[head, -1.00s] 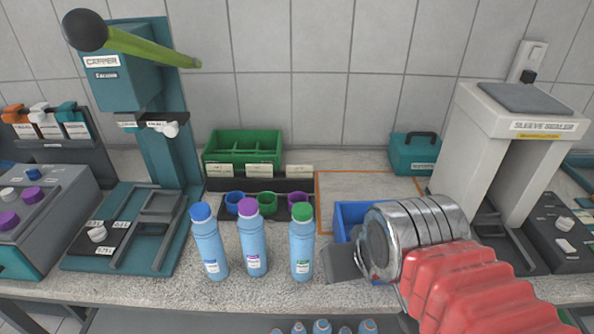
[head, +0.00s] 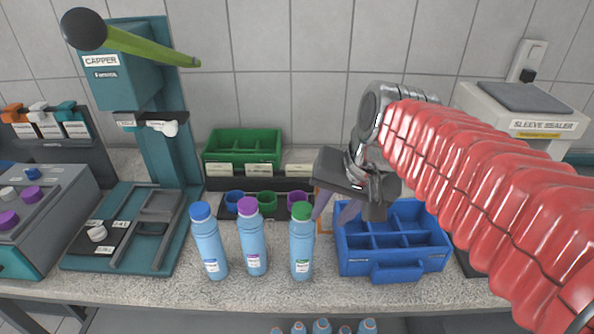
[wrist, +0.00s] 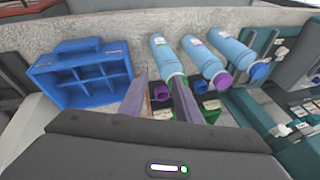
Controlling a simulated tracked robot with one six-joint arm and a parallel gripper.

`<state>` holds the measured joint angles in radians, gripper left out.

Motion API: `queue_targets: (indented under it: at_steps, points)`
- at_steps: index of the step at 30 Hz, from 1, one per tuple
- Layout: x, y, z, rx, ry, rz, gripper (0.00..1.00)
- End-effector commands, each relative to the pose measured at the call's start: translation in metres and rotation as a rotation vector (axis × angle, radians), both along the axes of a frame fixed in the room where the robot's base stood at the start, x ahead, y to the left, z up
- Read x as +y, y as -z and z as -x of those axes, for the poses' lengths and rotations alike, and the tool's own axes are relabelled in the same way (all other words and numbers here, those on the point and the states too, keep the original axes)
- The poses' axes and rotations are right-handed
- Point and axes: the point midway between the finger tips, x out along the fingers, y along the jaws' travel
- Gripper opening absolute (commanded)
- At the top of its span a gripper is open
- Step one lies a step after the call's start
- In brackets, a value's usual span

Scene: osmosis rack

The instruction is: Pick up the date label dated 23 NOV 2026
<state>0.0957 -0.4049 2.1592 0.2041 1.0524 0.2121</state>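Several small pale cards stand in a row in front of the green tray. I see a left card (head: 220,170), a middle card (head: 258,170) and a right card (head: 298,170); their print is too small to read, so I cannot tell which bears 23 NOV 2026. In the wrist view, pale cards show near the cups, one of them at the right (wrist: 212,104). My gripper (head: 327,221) is open, its two fingers apart and pointing down, right of the green-capped bottle and left of the blue bin. In the wrist view, the gripper (wrist: 160,80) shows nothing held between its fingers.
Blue-capped (head: 208,242), purple-capped (head: 252,238) and green-capped (head: 301,245) bottles stand at the front. Blue, green and purple cups sit in a black holder behind them. A divided blue bin (head: 395,268) is at right, the green tray (head: 242,142) behind, the capper (head: 130,85) at left.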

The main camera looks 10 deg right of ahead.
Motion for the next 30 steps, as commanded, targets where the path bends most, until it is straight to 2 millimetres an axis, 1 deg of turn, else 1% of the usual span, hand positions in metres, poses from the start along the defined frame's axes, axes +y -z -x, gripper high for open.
queue_targets:
  at_steps: [1,7,15,22,30]
  points:
    - [0.0,-0.002,-0.011,0.016,0.026,-0.024,0.3]
    - [0.001,-0.012,-0.048,0.076,0.13,-0.127,0.3]
    - [-0.001,-0.018,-0.1,0.161,0.265,-0.264,0.3]
    - [-0.005,-0.018,-0.145,0.236,0.374,-0.379,0.3]
    - [-0.015,-0.011,-0.197,0.326,0.493,-0.511,0.3]
